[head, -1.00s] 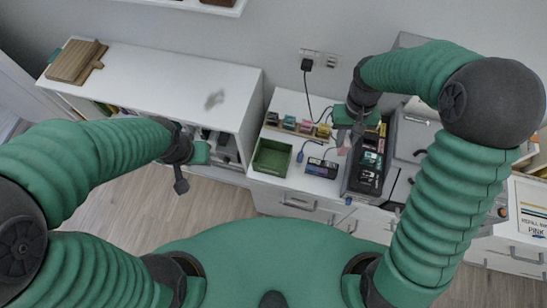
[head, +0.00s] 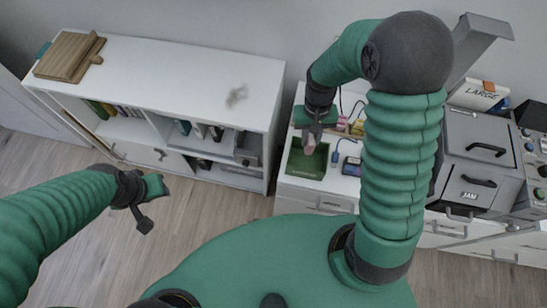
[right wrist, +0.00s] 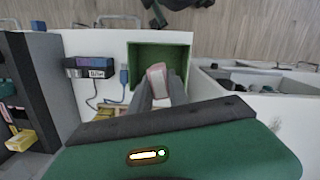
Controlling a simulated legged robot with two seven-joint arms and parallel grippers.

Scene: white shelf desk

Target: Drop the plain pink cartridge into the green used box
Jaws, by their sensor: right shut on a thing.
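The green used box (head: 298,168) stands on the white desk and looks empty where I see inside. It also shows in the right wrist view (right wrist: 139,62). My right gripper (head: 311,135) is over the box and shut on the pink cartridge (head: 309,147). In the right wrist view the cartridge (right wrist: 157,73) sticks out from the fingertips (right wrist: 160,88), in front of the box's opening. Its height above the box is hard to judge. My left gripper (head: 142,198) hangs over the floor at the left, away from the desk; its jaw opening is unclear.
A dark labelled device (right wrist: 90,68) with a blue cable plug (right wrist: 123,72) lies beside the box. Yellow and pink cartridges (head: 352,128) stand behind it. A grey machine marked JAM (head: 480,165) stands at the right. A white shelf unit (head: 190,80) stands at the left.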

